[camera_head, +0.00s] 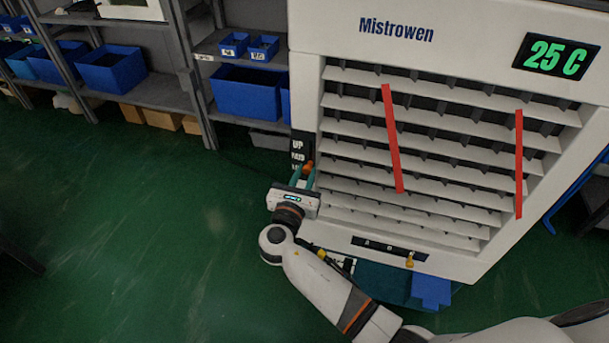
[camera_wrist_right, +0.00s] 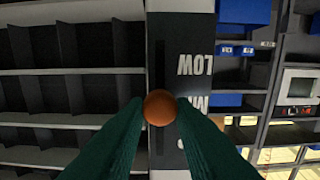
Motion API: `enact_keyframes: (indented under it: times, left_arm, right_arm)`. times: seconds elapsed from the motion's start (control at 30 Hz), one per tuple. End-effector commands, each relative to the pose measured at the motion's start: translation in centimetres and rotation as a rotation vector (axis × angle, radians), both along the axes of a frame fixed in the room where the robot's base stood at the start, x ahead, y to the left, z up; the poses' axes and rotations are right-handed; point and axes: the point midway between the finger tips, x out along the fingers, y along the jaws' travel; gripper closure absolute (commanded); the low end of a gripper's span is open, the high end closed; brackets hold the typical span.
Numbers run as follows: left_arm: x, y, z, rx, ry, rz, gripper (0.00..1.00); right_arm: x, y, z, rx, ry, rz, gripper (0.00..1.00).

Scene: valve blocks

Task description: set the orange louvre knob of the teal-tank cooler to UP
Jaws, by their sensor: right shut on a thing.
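The cooler (camera_head: 303,60), marked Mistrowen, stands at the right in the head view, with a teal tank (camera_head: 382,283) at its base. The orange louvre knob (camera_wrist_right: 160,108) sits in a dark vertical slot (camera_wrist_right: 159,60) beside a label strip, which appears upside down in the right wrist view. The knob is about level with the MID label, a little towards the UP end. It also shows small in the head view (camera_head: 308,164). My right gripper (camera_head: 303,174) is shut on the knob, its teal fingers (camera_wrist_right: 160,112) on either side. My left gripper is out of view.
White louvres (camera_head: 430,130) with two red ribbons (camera_head: 391,135) fill the cooler's front. A yellow knob (camera_head: 409,260) is on a lower dark strip. Shelves with blue bins (camera_head: 246,92) stand behind at left. The green floor at left is clear.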

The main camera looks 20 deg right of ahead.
Motion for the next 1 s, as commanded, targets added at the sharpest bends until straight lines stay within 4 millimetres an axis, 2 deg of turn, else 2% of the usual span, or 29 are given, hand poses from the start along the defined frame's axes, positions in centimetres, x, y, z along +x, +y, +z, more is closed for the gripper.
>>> enact_keyframes:
  times: [0.03,0.23,0.37,0.67,0.7,0.8,1.0]
  left_arm:
    - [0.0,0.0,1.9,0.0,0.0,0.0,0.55]
    - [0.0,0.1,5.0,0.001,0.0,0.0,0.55]
    - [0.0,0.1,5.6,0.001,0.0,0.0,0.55]
    - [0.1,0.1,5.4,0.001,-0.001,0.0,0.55]
    - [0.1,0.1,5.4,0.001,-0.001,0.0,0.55]
    - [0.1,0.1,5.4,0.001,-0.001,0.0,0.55]
    - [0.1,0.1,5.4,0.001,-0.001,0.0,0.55]
  right_arm:
    - [0.0,0.0,1.9,0.001,-0.001,0.0,1.0]
    - [0.0,0.0,4.9,0.001,-0.001,0.0,1.0]
    - [0.0,0.0,5.5,0.001,-0.001,0.001,1.0]
    - [0.1,0.0,5.6,0.0,-0.007,0.0,1.0]
    - [0.1,0.0,5.6,0.0,-0.007,0.0,0.71]
    - [0.1,0.0,5.6,0.001,-0.006,0.0,0.55]
    - [0.0,0.0,5.4,0.001,-0.003,0.0,0.55]
